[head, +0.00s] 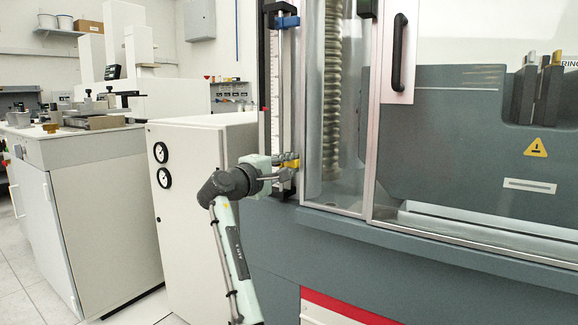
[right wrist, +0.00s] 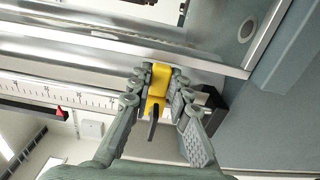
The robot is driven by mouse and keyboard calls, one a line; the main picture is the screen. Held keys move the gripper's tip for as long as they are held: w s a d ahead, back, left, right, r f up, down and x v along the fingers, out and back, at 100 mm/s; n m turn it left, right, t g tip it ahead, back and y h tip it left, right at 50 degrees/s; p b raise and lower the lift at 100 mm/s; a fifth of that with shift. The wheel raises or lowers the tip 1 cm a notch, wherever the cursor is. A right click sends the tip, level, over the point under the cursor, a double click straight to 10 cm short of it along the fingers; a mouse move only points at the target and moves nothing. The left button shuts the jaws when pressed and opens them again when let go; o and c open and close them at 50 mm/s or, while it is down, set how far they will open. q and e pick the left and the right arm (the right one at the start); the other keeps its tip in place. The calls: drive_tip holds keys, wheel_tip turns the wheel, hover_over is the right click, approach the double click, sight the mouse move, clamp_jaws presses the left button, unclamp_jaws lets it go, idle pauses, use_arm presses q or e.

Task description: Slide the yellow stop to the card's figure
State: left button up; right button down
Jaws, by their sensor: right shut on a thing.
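The yellow stop (head: 291,163) sits low on the vertical rail (head: 286,95) at the left side of the testing machine. It also shows in the right wrist view (right wrist: 159,78), with a dark lever standing out from it. My right gripper (head: 284,170) is at the stop. In the right wrist view its two fingers (right wrist: 160,88) are closed on either side of the yellow stop. A white scale (right wrist: 75,97) with marks runs along the rail, with a red pointer (right wrist: 60,112). A blue stop (head: 287,22) sits near the rail's top. No card can be made out. My left gripper is not in view.
A clear door (head: 335,110) with a metal frame and a black handle (head: 397,55) stands right of the rail. A white cabinet (head: 195,210) with two gauges stands to the left. A bench (head: 80,180) with instruments is farther left.

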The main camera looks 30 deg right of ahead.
drive_tip(key=c, duration=1.4)
unclamp_jaws()
drive_tip(key=v, duration=1.2)
